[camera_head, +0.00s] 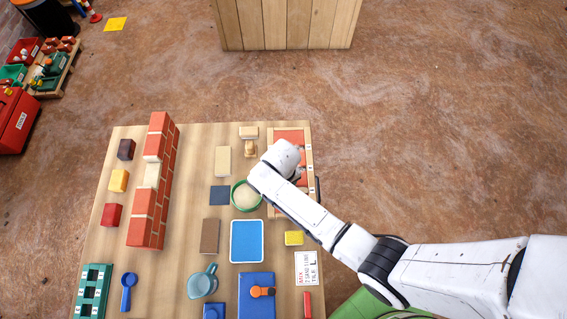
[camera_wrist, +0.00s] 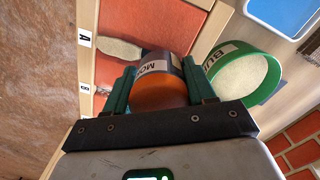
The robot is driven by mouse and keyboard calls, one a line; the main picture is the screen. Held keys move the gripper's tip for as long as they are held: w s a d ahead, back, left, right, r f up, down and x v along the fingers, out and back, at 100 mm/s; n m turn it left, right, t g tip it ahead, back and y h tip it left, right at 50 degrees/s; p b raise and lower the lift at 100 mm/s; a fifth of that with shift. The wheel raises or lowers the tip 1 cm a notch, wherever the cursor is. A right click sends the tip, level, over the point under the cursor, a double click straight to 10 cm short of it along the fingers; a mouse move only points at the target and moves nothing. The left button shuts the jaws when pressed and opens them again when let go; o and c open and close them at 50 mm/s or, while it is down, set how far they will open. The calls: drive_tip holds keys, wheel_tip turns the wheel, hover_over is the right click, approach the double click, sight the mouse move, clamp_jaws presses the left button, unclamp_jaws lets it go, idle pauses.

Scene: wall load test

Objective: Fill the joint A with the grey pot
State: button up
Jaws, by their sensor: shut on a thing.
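My gripper (camera_wrist: 160,80) has its green fingers shut on the grey pot (camera_wrist: 177,68), which has a white label reading "MO" and an orange end facing the wrist camera. The pot is held above the brick panel (camera_head: 277,137). In the wrist view joint A, by the label A (camera_wrist: 85,38), shows a pale grey lumpy patch (camera_wrist: 118,48) between the red bricks. The label B (camera_wrist: 85,88) is nearer the gripper, with a smaller pale patch partly hidden by a finger. In the head view my arm hides the pot and part of the panel.
A green-rimmed bowl (camera_head: 246,196) of pale material stands left of the panel, close to the held pot. A blue tray (camera_head: 246,241), a yellow block (camera_head: 294,238) and a white card (camera_head: 306,268) lie nearby. A brick wall (camera_head: 153,180) stands at the left.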

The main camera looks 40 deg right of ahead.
drive_tip(key=shift+f, duration=0.45)
idle(1.4)
drive_tip(key=shift+r, duration=0.1)
wheel_tip(320, 180, up, 5)
drive_tip(key=p, duration=0.4)
drive_tip(key=shift+p, duration=0.3)
drive_tip(key=shift+r, duration=0.95)
drive_tip(key=shift+w, duration=0.1)
